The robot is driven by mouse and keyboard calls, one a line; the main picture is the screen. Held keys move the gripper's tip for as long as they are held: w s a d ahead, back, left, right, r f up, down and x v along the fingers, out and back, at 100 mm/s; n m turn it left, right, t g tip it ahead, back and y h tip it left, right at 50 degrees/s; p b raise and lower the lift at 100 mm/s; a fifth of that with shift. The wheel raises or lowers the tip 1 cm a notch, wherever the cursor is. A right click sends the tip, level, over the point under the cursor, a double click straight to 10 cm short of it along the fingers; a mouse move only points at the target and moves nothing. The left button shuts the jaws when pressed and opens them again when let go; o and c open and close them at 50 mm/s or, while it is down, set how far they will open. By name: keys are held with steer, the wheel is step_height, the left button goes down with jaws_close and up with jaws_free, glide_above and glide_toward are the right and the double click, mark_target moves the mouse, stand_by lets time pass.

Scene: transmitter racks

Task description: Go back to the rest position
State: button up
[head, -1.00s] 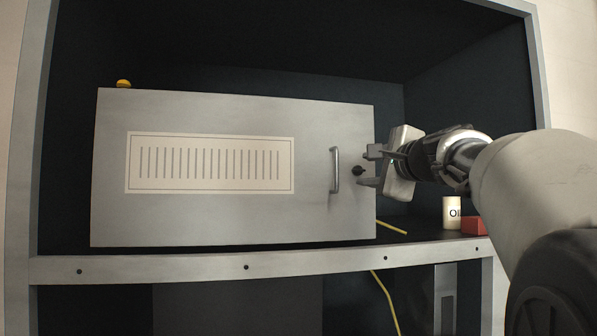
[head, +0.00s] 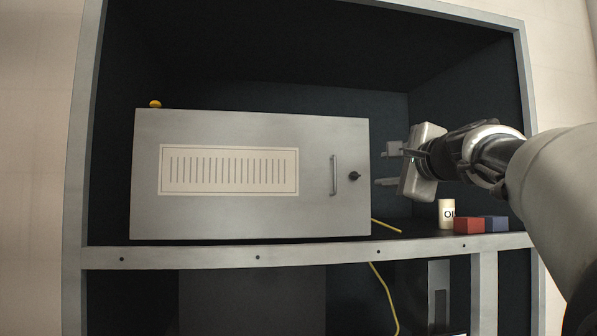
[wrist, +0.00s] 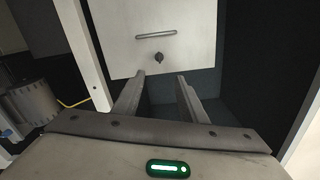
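My gripper (head: 388,166) is at the right of the grey cabinet box (head: 240,218) in the head view, apart from its door. Its two fingers are spread with nothing between them. In the wrist view my gripper (wrist: 158,92) is also open and empty, below the box front (wrist: 190,40). The box door is shut, with a bar handle (head: 334,175) and a dark round knob (head: 354,176) at its right side. The handle (wrist: 156,35) and knob (wrist: 159,58) also show in the wrist view.
The rack frame (head: 300,252) surrounds the box. A white labelled cylinder (head: 446,212), a red block (head: 468,226) and a blue block (head: 496,223) stand on the shelf below my arm. A yellow dome (head: 155,104) sits atop the box.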

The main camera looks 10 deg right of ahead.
steer(key=shift+f, duration=0.1)
stand_by(0.4)
steer(key=s+a+f+n+g+y+p, duration=0.15)
steer(key=s+a+f+n+g, duration=0.25)
steer(key=s+a+f+n, duration=0.45)
steer(key=s+a+f+n+g+y+p, duration=0.1)
steer(key=s+a+f+n+g+p, duration=0.15)
steer(key=s+a+f, duration=0.65)
steer(key=s+d+f+n+g+h+p, duration=0.1)
steer(key=s+f+n+g, duration=0.2)
steer(key=f, duration=0.7)
steer(key=s+d+f+n+g+h+p, duration=0.1)
steer(key=s+f+n+g+h, duration=0.1)
steer(key=s+f+n, duration=0.4)
steer(key=s+f+g, duration=0.1)
steer(key=s+f, duration=0.2)
steer(key=f, duration=0.1)
steer(key=shift+s+n, duration=0.3)
steer(key=shift+n, duration=0.1)
steer(key=shift+c, duration=0.9)
steer(key=shift+d, duration=0.2)
